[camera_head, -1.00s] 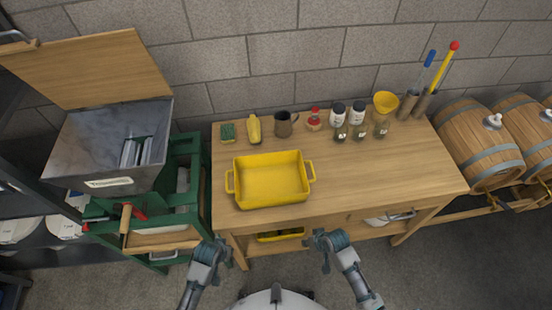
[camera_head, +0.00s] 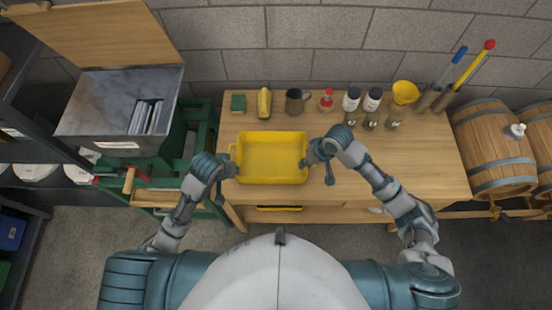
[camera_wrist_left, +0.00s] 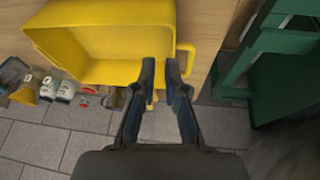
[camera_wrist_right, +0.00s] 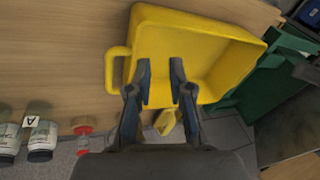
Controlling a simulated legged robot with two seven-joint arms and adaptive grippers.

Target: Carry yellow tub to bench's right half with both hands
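The yellow tub (camera_head: 272,159) sits on the left half of the wooden bench (camera_head: 425,165), near its front edge. My right gripper (camera_head: 318,164) is at the tub's right end and hides that handle in the head view. In the right wrist view its two fingers (camera_wrist_right: 161,72) are apart, with the handle (camera_wrist_right: 117,68) to their left, not between them. My left gripper (camera_head: 226,170) is by the tub's left end. In the left wrist view its fingers (camera_wrist_left: 162,68) are apart, and the left handle (camera_wrist_left: 187,58) shows to their right. Both look empty.
Along the bench's back stand a green sponge (camera_head: 238,103), a yellow object (camera_head: 264,101), a mug (camera_head: 296,101), a red-topped bottle (camera_head: 327,100), several jars and a yellow funnel (camera_head: 404,93). The right half's front is clear. Barrels (camera_head: 495,150) stand to the right.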

